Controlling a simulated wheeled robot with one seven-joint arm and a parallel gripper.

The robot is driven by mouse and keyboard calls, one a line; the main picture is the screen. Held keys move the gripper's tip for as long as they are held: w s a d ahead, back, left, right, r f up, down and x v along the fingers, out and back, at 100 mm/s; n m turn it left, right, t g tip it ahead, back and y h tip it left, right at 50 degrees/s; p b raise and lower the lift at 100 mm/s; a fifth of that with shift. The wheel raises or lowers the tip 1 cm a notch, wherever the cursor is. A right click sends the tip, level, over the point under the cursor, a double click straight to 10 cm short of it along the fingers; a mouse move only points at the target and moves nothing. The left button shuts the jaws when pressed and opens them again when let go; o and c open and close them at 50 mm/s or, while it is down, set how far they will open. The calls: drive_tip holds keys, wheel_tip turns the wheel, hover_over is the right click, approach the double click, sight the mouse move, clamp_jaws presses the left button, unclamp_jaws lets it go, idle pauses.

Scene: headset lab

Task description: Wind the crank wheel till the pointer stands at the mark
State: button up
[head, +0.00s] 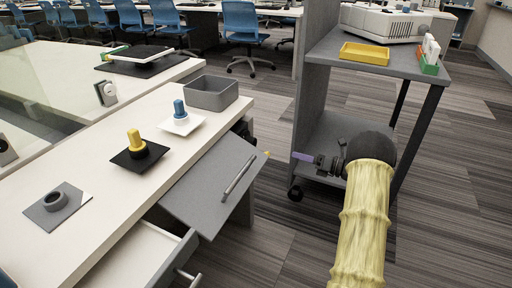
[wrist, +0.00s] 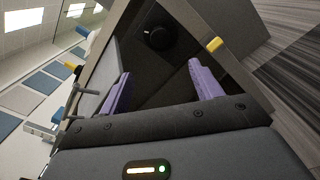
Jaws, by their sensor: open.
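The crank wheel shows in the wrist view as a dark, shadowed shape with a round black hub (wrist: 155,38), ahead of my gripper. A yellow knob (wrist: 215,44), apparently its handle, stands out to the right, close beyond the right fingertip. In the head view the yellow knob (head: 267,154) peeks out past the desk's end; the wheel is mostly hidden there. My gripper (head: 303,158) is right of the knob in the head view, apart from it. In the wrist view its purple fingers (wrist: 160,80) are spread and empty. I cannot make out a pointer or mark.
The desk holds a grey bin (head: 212,93), a blue peg (head: 179,109) and a yellow peg (head: 136,142). A grey cart (head: 385,55) stands behind my arm.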

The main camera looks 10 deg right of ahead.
sight(255, 144)
drive_tip(key=shift+a, duration=0.1)
drive_tip(key=b+x, duration=0.5)
drive_tip(key=x, duration=1.1)
drive_tip(key=shift+w+a+f, duration=0.1)
drive_tip(key=shift+a+f, duration=0.05)
drive_tip(key=shift+w+a, duration=0.3)
drive_tip(key=shift+a, duration=0.05)
drive_tip(key=shift+c, duration=0.2)
drive_tip(key=c, duration=0.9)
